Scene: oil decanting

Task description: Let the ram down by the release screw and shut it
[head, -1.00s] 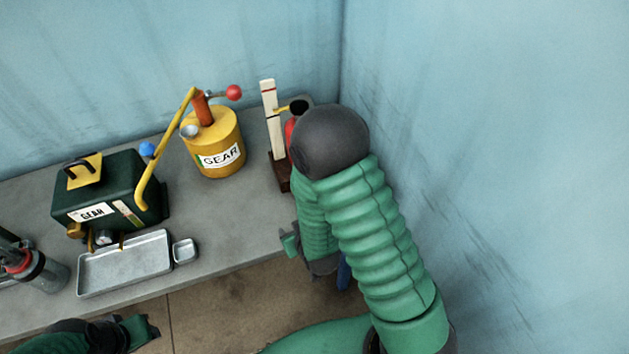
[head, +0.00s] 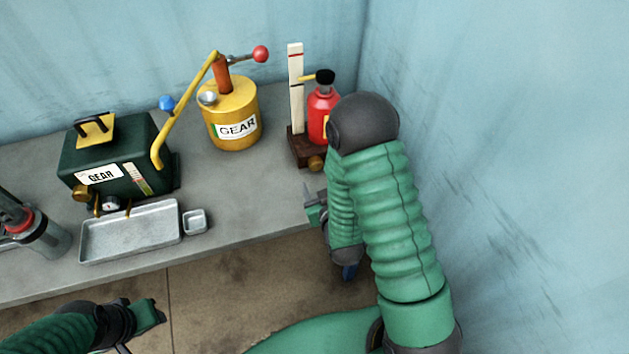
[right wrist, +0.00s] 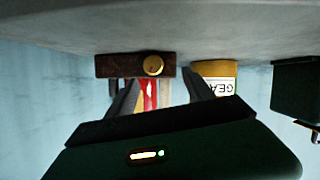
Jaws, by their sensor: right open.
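A red ram (head: 322,112) with a black top stands on a dark wooden base (head: 297,146) at the table's right end, partly hidden by my right arm. A round brass knob (head: 316,163), apparently the release screw, is on the base's front. In the right wrist view, which is upside down, the brass knob (right wrist: 153,65) shows ahead on the brown base (right wrist: 108,66). My right gripper (right wrist: 163,92) is open and empty, with its fingers pointing towards the base, apart from the knob. My left gripper (head: 158,312) is low at the left, before the table; its jaws are unclear.
A white marked post (head: 296,80) stands beside the ram. A yellow GEAR can (head: 233,112), a green GEAR box (head: 115,150), a metal tray (head: 130,232) and a small dish (head: 195,222) are to the left. A blue wall is close on the right.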

